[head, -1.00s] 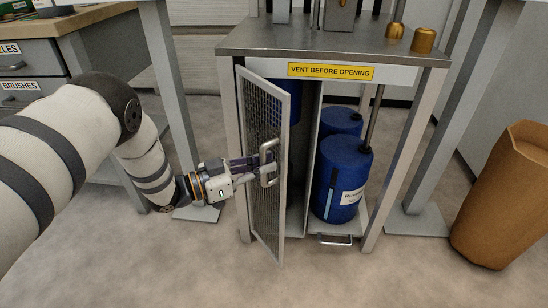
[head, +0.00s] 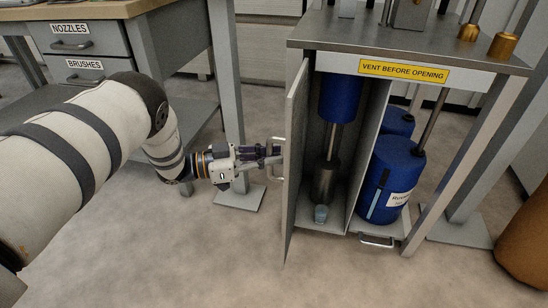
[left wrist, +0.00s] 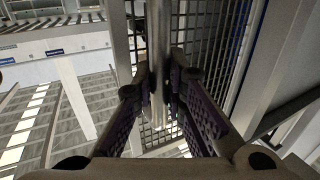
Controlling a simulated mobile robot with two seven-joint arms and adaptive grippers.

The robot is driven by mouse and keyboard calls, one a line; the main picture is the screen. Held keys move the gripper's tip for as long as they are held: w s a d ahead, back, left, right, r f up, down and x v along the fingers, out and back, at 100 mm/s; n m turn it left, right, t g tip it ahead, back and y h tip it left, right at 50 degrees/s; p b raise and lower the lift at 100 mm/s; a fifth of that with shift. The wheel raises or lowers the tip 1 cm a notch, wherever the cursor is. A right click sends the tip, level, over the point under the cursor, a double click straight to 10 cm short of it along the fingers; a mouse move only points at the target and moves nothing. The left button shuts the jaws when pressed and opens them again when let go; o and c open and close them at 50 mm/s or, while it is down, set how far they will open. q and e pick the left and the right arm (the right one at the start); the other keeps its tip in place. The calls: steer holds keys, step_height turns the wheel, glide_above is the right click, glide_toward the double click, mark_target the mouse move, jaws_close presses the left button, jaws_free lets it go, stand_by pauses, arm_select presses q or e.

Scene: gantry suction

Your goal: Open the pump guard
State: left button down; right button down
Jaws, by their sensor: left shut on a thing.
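The pump guard (head: 295,165) is a mesh door in a grey metal frame, hinged on the left side of the cabinet. It stands swung open, seen nearly edge-on in the head view. Its mesh (left wrist: 206,45) shows in the left wrist view. My left gripper (head: 274,156) is shut on the guard's handle (head: 277,172), a metal bar that runs between the fingers in the left wrist view (left wrist: 158,60). Behind the opening, the pump (head: 326,180) stands upright with a blue upper cylinder and a dark lower body. My right gripper is not in view.
Blue drums (head: 388,180) stand in the cabinet's right bay, above a low handle (head: 377,241). A grey post (head: 226,90) stands behind my left gripper. A drawer bench (head: 92,50) is at the upper left. A brown bin (head: 526,240) is at the right edge. Floor in front is clear.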

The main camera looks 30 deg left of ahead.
arm_select(q)
steer(key=shift+s+a+f, duration=0.1)
steer(key=shift+a, duration=0.3)
steer(key=c, duration=1.6)
jaws_free()
steer(key=v, duration=1.2)
